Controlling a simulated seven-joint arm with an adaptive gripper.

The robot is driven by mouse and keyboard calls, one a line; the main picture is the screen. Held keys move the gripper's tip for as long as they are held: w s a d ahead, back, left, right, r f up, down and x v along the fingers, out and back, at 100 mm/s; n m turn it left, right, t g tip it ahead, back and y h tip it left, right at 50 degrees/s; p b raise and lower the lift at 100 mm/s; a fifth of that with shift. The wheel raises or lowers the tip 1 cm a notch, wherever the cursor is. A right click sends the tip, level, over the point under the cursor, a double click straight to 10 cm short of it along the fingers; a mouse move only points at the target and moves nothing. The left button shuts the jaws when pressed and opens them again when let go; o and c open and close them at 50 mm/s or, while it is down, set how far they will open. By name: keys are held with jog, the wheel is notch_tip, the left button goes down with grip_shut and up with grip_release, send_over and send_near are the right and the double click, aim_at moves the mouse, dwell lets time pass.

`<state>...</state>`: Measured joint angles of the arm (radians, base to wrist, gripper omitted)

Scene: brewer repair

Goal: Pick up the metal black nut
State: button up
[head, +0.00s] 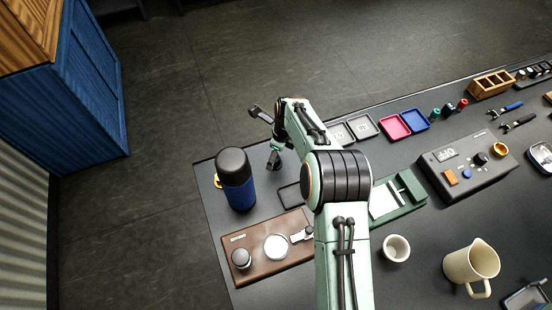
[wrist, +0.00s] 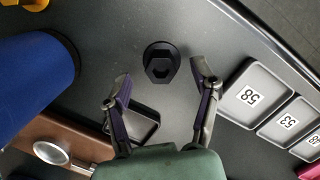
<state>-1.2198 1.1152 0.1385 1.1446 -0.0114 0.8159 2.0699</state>
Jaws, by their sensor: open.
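My gripper (wrist: 160,72) is open and empty, with one finger to the left of the nut and one to the right in that picture. I cannot tell the height of the fingertips above the table. In the head view my gripper (head: 273,160) points down near the table's far left corner, and I cannot make out the nut there.
A blue bottle with a black lid (head: 237,180) stands close by; its blue side (wrist: 35,80) shows in the wrist view. A small black tray (wrist: 145,126) lies near the fingers. Numbered grey trays (wrist: 254,94) sit to the right. A brown board (head: 257,262) lies nearer the front.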

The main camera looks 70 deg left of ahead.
jog(key=shift+s+a+f, duration=0.1)
jog(key=shift+f, duration=0.85)
grip_shut()
jog(key=shift+r, duration=0.1)
